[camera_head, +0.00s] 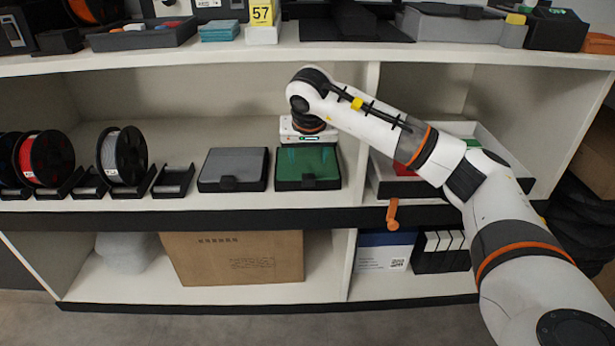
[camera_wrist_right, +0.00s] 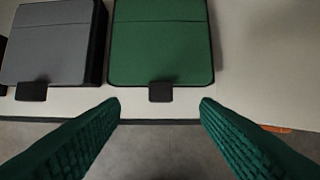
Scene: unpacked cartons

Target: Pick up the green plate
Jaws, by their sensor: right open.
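The green plate (camera_head: 309,170) lies in a black holder with a front tab on the middle shelf, just right of a grey plate. In the right wrist view the green plate (camera_wrist_right: 160,50) fills the top middle, with its black tab (camera_wrist_right: 160,92) toward the gripper. My right gripper (camera_head: 307,155) points down over the green plate in the head view, partly hiding its back. In the wrist view its teal fingers (camera_wrist_right: 161,104) are open and empty, one to each side of the tab. I cannot tell the exact height above the plate. My left gripper is not in view.
The grey plate (camera_head: 233,167) stands close on the left. Spools (camera_head: 124,157) stand farther left. A white tray (camera_head: 481,135) with red and green things is to the right, partly behind my arm. The upper shelf (camera_head: 200,58) overhangs behind; a carton (camera_head: 232,259) is below.

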